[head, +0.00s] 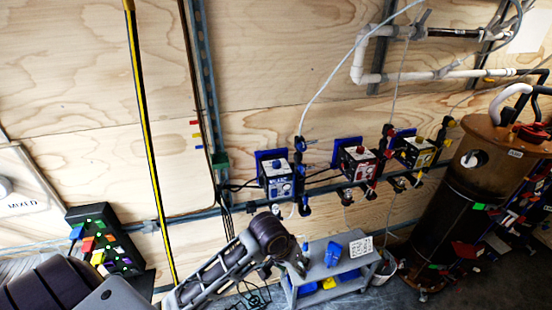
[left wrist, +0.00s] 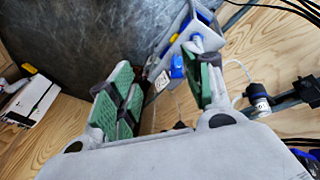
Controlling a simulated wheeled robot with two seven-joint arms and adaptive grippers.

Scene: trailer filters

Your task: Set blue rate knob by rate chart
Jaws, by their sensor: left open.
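A blue-backed pump box (head: 276,178) with a dark knob on its face is mounted on the wall rail in the head view. Its label and knob setting are too small to read. A white card with black marks (head: 361,246) stands at the right end of the grey cart; whether it is the rate chart I cannot tell. The card also shows in the left wrist view (left wrist: 162,80). My left gripper (left wrist: 165,82) is open and empty, its green-padded fingers apart with the cart beyond them. In the head view my left arm reaches below the blue pump. My right gripper is out of view.
The grey cart (head: 318,250) carries blue bottles (head: 333,253). A white bucket (head: 384,268) and a brown tank (head: 462,200) stand to the right. Hoses hang by the pumps.

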